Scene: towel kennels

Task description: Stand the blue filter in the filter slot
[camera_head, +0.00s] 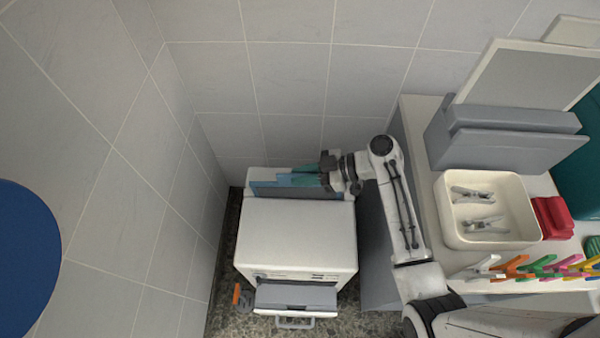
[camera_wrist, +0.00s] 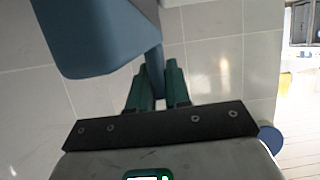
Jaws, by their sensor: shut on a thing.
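The blue filter (camera_head: 270,188) is a flat panel along the back edge of the white appliance (camera_head: 295,235). In the wrist view the filter (camera_wrist: 95,35) fills the upper left, with a narrow part running down between the teal fingertips. My gripper (camera_head: 304,176) reaches in from the right over the appliance's back edge. In the wrist view my gripper (camera_wrist: 158,85) is shut on that narrow part. I cannot make out the filter slot, or whether the filter's lower edge is in it or above it.
Tiled walls close in behind and to the left. A counter on the right bears a cream tray (camera_head: 451,236) of clips, a red block (camera_head: 552,218), coloured pegs (camera_head: 540,265) and a grey holder (camera_head: 510,150). An orange item (camera_head: 237,295) lies left of the appliance.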

